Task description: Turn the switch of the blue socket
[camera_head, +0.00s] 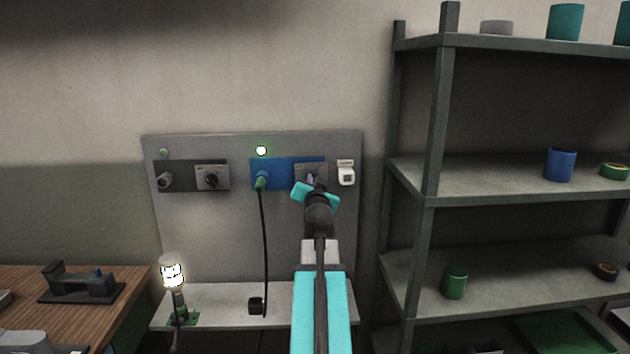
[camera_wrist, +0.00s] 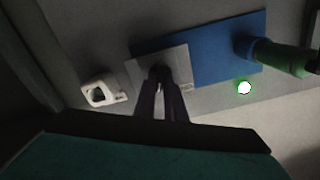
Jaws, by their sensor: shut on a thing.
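The blue socket (camera_head: 285,164) is on a grey wall panel, with a green plug (camera_head: 261,181) in its left part and a black cable hanging from it. In the wrist view the blue socket (camera_wrist: 215,48) and green plug (camera_wrist: 281,57) show upside down. Its switch sits on a grey plate (camera_head: 302,168), which also shows in the wrist view (camera_wrist: 140,69). My gripper (camera_wrist: 163,84) is at this plate, its dark fingers shut on the switch knob. The fingers hide most of the knob, so its angle cannot be told. A lamp (camera_head: 261,150) above the blue socket glows green-white.
A dark socket (camera_head: 176,175) with its own switch (camera_head: 211,178) is left on the panel. A white fixture (camera_head: 346,174) is close right of my gripper. A lit lamp (camera_head: 172,272) stands on the ledge below. Metal shelves (camera_head: 444,120) stand right.

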